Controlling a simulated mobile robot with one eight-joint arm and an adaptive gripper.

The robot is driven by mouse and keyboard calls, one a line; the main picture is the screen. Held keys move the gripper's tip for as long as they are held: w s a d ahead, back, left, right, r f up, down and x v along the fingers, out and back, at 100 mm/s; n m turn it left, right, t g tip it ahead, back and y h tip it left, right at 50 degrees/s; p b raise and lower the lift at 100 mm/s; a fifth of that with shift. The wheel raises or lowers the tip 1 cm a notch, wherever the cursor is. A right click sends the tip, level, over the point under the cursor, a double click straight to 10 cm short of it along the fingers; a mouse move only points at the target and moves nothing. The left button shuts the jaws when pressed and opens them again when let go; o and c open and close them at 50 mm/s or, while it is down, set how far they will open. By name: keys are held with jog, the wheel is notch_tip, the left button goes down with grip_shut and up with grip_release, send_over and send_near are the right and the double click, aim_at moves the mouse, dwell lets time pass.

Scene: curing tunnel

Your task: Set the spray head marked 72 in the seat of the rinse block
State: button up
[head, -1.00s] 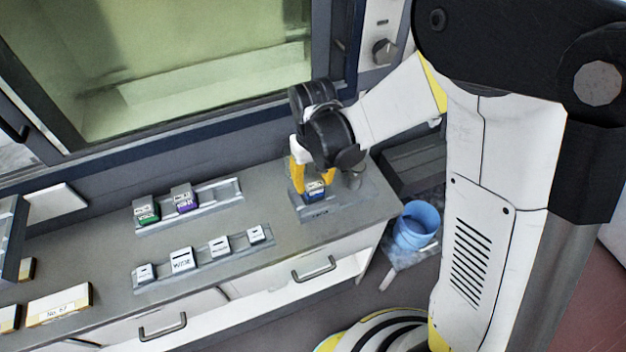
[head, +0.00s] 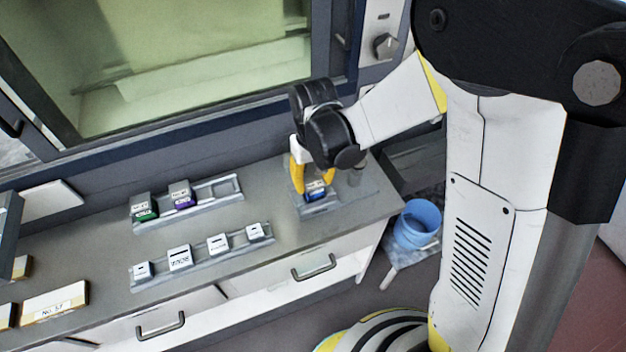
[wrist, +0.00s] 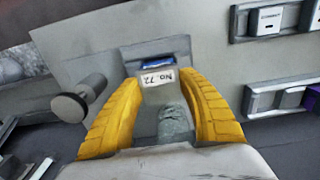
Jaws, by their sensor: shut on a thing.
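The spray head marked 72 (wrist: 158,78) shows its white "No. 72" label and a blue band in the wrist view. In the head view the same blue spray head (head: 316,190) is between my gripper's fingers. My gripper (head: 315,184) has its yellow fingers shut on it, one on each side. The rinse block (head: 322,209) is a grey plate with a grey knob, on the right end of the counter; it also shows in the wrist view (wrist: 85,60). The spray head is at the block, upright; the fingers hide whether it rests fully in the seat.
A rear rack (head: 224,190) holds a green and a purple spray head. A front rack (head: 205,259) holds several white-grey pieces. Labelled boxes (head: 54,304) lie at the left. A blue bucket (head: 417,225) stands right of the counter. A large window (head: 200,60) rises behind.

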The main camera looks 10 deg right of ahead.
jog(key=o, duration=1.4)
jog(key=shift+c, duration=0.2)
